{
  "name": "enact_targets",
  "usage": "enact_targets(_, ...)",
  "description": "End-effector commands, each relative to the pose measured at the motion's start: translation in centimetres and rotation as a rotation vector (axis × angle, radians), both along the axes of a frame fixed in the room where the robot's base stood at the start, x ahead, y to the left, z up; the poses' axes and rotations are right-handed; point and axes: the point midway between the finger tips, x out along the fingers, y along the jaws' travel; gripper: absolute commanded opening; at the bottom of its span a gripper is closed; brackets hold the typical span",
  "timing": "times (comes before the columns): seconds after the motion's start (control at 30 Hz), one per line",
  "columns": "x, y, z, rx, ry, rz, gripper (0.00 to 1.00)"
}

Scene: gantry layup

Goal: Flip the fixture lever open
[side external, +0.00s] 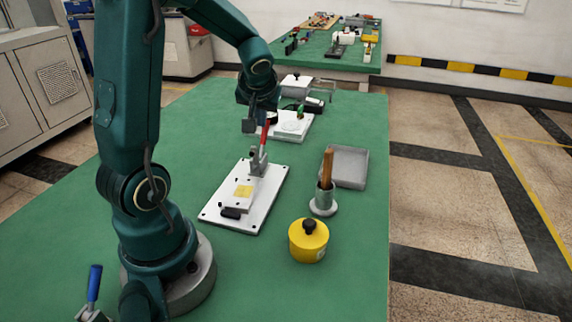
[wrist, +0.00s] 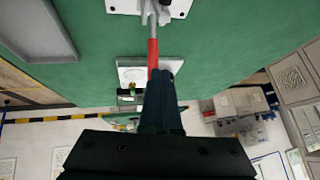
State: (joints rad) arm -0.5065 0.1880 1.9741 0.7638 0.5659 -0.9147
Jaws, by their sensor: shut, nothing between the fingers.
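The fixture is a white base plate (side external: 270,190) on the green table, with a grey metal clamp at its far end. The clamp's lever has a red handle (side external: 265,135) and stands roughly upright in the side view. In the wrist view the red handle (wrist: 153,54) points toward my gripper (wrist: 165,72). My gripper (side external: 257,122) is shut and empty, at the upper part of the handle. The fingers hide part of the handle in the wrist view; I cannot tell if they touch it. A yellow patch (side external: 243,191) shows on the plate.
Right of the fixture are a grey holder (side external: 323,203) with a wooden-handled tool, a grey tray (side external: 348,167) and a yellow pot (side external: 308,243). A white device (side external: 290,127) stands behind the lever. A blue-handled clamp (side external: 94,285) is at front left.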

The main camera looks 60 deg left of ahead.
Motion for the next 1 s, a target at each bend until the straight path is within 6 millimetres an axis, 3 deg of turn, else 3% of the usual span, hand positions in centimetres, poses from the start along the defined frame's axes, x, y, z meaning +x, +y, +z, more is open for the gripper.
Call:
enact_targets(0.1, -1.6, 1.0, 0.3, 0.066, 0.172, -0.060, 0.00)
enact_targets(0.23, -2.2, 0.9, 0.3, 0.158, 0.458, -0.216, 0.00)
enact_targets(0.37, -1.2, -0.5, 0.9, 0.282, 0.787, -0.422, 0.00)
enact_targets(0.5, 0.9, -3.4, 1.5, 0.429, 1.062, -0.604, 0.00)
enact_targets(0.77, 3.7, -8.1, 0.6, 0.567, 1.157, -0.764, 0.00)
enact_targets(0.87, 3.9, -8.3, 0.3, 0.572, 1.155, -0.775, 0.00)
enact_targets(1.0, 3.8, -6.9, -0.4, 0.570, 1.157, -0.774, 0.00)
